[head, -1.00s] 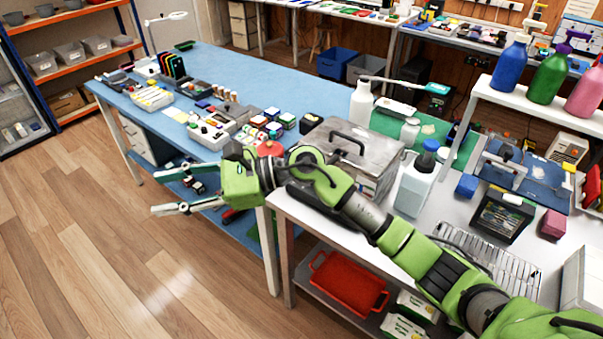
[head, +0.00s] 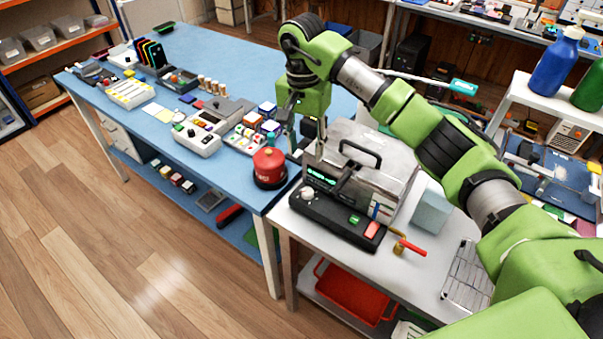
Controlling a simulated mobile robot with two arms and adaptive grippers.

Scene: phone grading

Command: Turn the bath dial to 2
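The bath (head: 388,183) is a metal box with a grey lid and black handle, at the front left of the white bench. Its black front panel (head: 330,213) carries a lit green display (head: 320,176), a pale round dial (head: 307,193), a green button and a red switch. The dial's setting is too small to read. My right gripper (head: 306,151) points down just above the display and dial. Its two fingers are apart with nothing seen between them, and it appears clear of the dial. My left gripper is not in view.
A red canister (head: 269,168) stands close left of the bath, on the blue table (head: 228,60). A red-handled tool (head: 410,246) lies at the bath's right front. A wire rack (head: 467,278) lies further right. A red tray (head: 352,293) is on the shelf below.

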